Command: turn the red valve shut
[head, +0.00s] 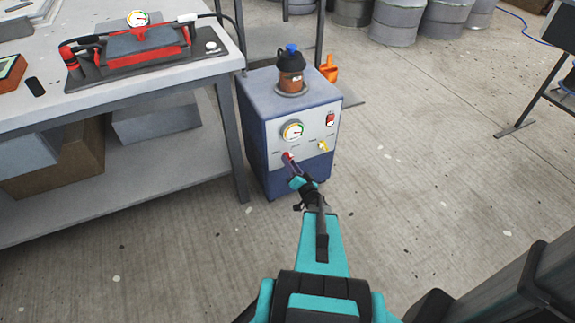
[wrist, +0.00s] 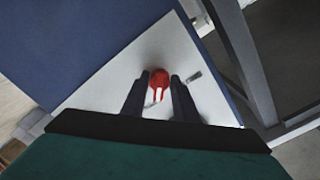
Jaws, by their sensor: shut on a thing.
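The red valve (head: 286,156) is on the lower left of the light front panel of a blue cabinet (head: 255,135). In the wrist view the red valve (wrist: 159,80) shows a round red hub with a part reaching down between my fingers. My gripper (head: 291,168) is at the panel, shut on the red valve, with one dark finger on each side of it. The gripper's fingertips also show in the wrist view (wrist: 160,78). The fingers hide part of the valve, and its exact angle is hard to tell.
A jar with a dark lid (head: 291,72) stands on the cabinet. A workbench (head: 165,95) is close on the left.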

